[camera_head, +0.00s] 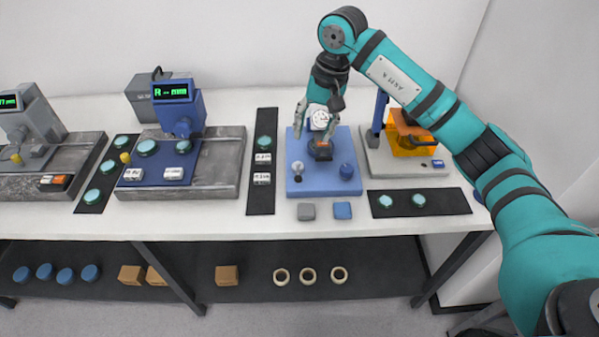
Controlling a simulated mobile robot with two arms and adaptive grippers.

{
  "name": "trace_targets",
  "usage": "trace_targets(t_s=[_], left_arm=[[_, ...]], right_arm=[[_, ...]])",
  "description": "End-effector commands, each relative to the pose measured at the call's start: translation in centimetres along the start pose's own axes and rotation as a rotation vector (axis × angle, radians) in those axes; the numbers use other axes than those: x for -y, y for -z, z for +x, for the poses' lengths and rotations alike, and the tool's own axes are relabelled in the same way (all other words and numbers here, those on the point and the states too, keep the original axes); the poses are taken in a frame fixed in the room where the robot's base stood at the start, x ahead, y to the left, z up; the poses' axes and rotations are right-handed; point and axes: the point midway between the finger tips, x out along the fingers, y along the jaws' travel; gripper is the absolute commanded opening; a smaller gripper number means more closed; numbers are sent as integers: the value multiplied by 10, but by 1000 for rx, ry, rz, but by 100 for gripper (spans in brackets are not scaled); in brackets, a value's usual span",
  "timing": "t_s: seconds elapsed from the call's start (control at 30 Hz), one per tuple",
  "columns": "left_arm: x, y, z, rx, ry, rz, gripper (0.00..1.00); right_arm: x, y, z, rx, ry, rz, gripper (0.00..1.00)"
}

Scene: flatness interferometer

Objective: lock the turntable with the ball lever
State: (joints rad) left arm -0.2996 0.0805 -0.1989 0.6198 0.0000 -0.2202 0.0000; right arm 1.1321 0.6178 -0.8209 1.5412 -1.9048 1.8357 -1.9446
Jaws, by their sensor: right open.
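A light-blue base plate (326,187) lies on the white bench, right of centre. A dark block with an orange patch (320,151) sits at the plate's middle, just below my right gripper (318,124). That gripper points down, open, its fingers partly covering the back of the plate. I cannot make out the turntable clearly; the hand may hide it. My left gripper is not in view.
Right of the plate is a grey-based device with an orange housing (408,140). Left is a dark mat (262,195) with a green disc and labels, then a blue display gauge (180,115). Grey (307,211) and blue (342,210) pads lie in front.

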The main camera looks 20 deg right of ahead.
Motion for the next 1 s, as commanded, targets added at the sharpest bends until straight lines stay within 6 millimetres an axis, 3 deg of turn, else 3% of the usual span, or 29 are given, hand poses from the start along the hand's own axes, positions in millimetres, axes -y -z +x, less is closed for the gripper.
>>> trace_targets(t_s=[0.6, 0.8, 1.0], left_arm=[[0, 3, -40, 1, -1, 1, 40], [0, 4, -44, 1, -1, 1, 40], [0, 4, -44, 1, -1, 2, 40]], right_arm=[[2, -3, 127, 6, 2, 1, 43], [2, -2, 150, 3, 4, 1, 43], [2, -2, 156, 2, 4, 0, 43]])
